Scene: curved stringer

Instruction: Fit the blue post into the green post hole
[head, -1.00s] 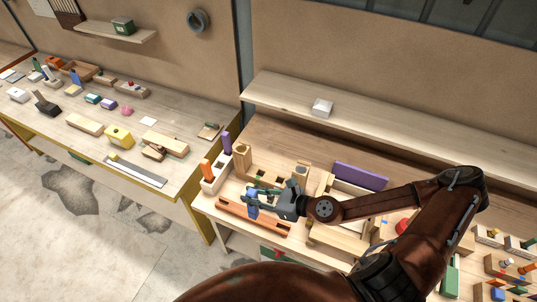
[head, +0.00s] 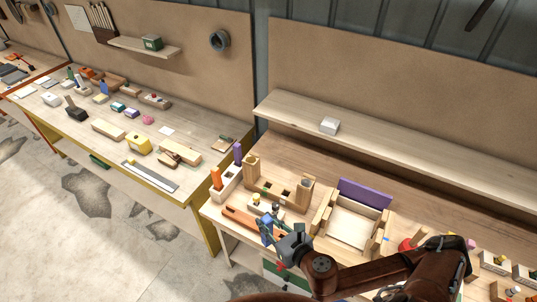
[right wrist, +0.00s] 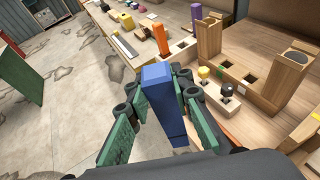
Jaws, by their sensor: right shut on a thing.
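My right gripper (head: 268,230) is shut on the blue post (head: 264,226), near the bench's front edge beside an orange beam (head: 240,217). Which hole is the green one is hard to tell. My left gripper is not in view.
A pale block holds an orange post (head: 216,177) and a purple post (head: 238,153), left of the wooden piece. A wooden tray (head: 352,222) with a purple board is to the right.

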